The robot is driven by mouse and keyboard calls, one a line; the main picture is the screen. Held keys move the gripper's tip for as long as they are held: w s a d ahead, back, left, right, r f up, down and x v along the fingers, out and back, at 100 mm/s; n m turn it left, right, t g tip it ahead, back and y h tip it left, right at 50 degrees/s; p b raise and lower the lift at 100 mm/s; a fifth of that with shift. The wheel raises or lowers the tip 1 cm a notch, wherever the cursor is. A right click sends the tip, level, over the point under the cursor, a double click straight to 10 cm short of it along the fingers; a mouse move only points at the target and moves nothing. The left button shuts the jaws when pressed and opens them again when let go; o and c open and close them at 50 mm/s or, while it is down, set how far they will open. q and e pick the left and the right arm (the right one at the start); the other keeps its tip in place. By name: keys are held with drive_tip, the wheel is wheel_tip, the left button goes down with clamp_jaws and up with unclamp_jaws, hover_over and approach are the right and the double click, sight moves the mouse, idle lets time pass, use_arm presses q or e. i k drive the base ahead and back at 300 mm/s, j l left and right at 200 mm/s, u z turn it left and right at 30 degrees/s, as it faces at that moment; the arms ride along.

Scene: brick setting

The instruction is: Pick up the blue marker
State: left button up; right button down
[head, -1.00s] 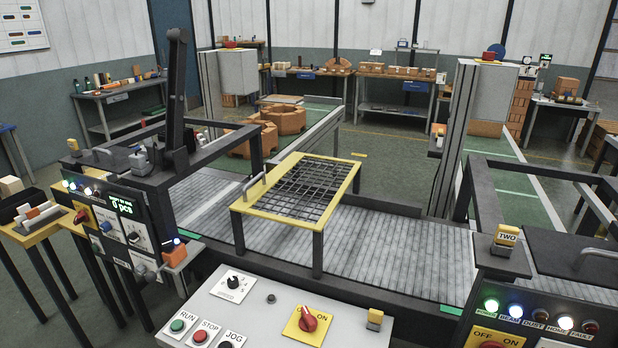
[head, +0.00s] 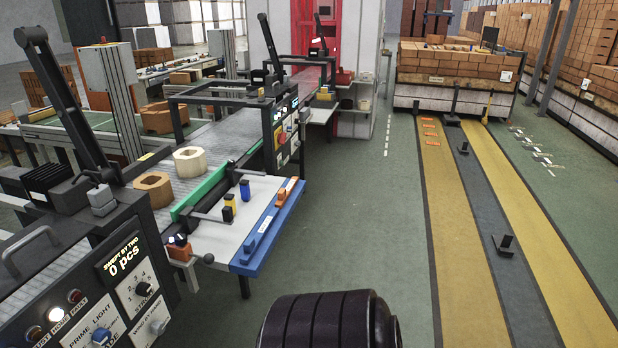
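A small upright blue object (head: 245,190), which looks like the blue marker, stands on a white side shelf (head: 222,236) beside the conveyor. It is too small to make out in detail. A similar yellow-and-dark object (head: 229,205) stands just to its left and nearer to me. The shelf has a blue front rail (head: 268,228) with white labels on it. Neither of my grippers shows in the head view.
An orange block (head: 281,197) sits by the rail. Behind the shelf, a conveyor (head: 212,146) carries a tan ring block (head: 153,189) and a cream one (head: 190,161). A control box (head: 125,270) stands at left. Green floor (head: 345,235) is clear to the right.

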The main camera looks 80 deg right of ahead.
sight(245, 184)
drive_tip(key=z, duration=2.2)
